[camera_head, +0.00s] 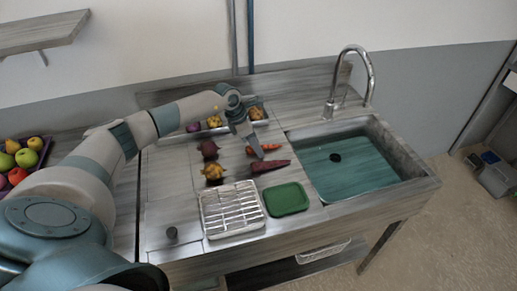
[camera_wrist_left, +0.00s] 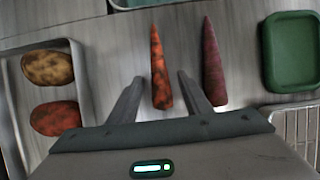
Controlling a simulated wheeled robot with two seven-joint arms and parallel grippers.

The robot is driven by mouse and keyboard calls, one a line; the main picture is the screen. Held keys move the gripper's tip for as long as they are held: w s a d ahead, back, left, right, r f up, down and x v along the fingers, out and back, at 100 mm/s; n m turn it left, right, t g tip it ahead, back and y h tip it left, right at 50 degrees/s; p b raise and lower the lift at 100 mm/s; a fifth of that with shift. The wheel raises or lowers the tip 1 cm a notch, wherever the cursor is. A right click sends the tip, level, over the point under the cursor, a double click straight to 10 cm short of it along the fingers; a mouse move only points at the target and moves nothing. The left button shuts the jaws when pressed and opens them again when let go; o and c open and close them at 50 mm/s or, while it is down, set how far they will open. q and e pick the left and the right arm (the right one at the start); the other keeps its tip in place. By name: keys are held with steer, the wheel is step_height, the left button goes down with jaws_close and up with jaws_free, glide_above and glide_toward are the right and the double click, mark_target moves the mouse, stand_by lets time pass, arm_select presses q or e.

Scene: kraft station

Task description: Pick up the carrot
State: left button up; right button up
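The orange carrot (camera_wrist_left: 159,70) lies on the steel counter. In the left wrist view it extends up from between the two fingers of my left gripper (camera_wrist_left: 160,92). The fingers are apart, with a gap on each side of the carrot. In the head view the carrot (camera_head: 268,147) shows on both sides of my left gripper (camera_head: 258,152), which hides part of it. Whether the fingers are level with the carrot or above it, I cannot tell. My right gripper is not in view.
A dark purple carrot-like root (camera_head: 271,166) lies close beside the carrot. A green tray (camera_head: 304,198) and a white wire rack (camera_head: 205,216) are in front. The sink (camera_head: 388,190) is to the right. A metal tray with potatoes (camera_wrist_left: 48,67) is at the back.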

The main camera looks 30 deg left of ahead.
arm_select(q)
steer(key=c, duration=1)
jaws_close()
steer(key=shift+r, duration=0.2)
steer(key=shift+r+b, duration=0.6)
steer(key=shift+b, duration=0.1)
step_height(320, 180, up, 2)
steer(key=shift+r+b, duration=0.15)
steer(key=shift+b, duration=0.65)
jaws_free()
steer(key=s+d+r+b, duration=0.2)
steer(key=d+r+b, duration=0.2)
steer(key=d, duration=0.6)
step_height(320, 180, up, 2)
steer(key=shift+s+r, duration=0.1)
steer(key=shift+s, duration=0.05)
steer(key=shift+s+d+r, duration=0.2)
steer(key=shift+d+r, duration=0.3)
steer(key=shift+d, duration=0.2)
